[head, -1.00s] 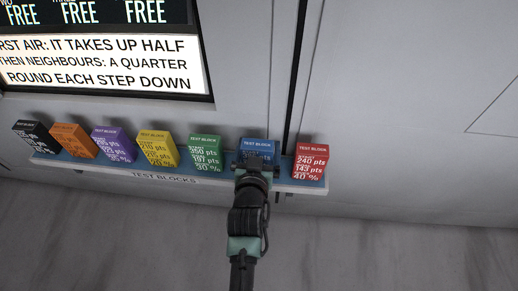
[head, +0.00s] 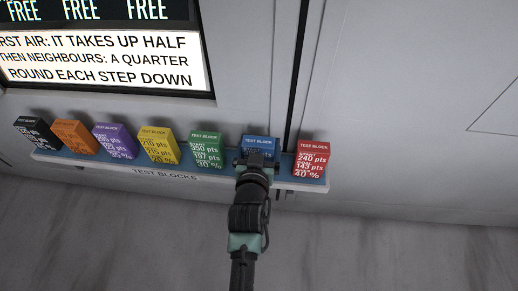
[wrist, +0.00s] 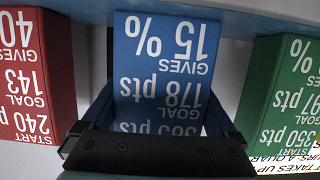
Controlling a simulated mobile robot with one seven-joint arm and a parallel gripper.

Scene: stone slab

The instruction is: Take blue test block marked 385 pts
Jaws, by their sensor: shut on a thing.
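The blue test block (head: 260,145) is on the blue-topped shelf (head: 226,167), between the green and red blocks. In the wrist view the blue block (wrist: 165,65) appears upside down and reads 178 pts and 15 %. Its start line is partly hidden by my gripper and looks like 385 pts. My gripper (head: 256,160) reaches the block from the front. In the wrist view its fingers (wrist: 160,110) are shut on the block's two sides. I cannot tell whether the block's base still touches the shelf.
The green block (head: 206,149) stands to the left and the red block (head: 311,160) to the right, with small gaps. Yellow (head: 159,145), purple (head: 114,142), orange (head: 76,137) and black (head: 36,130) blocks stand farther left. A lit sign (head: 100,60) is on the wall above.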

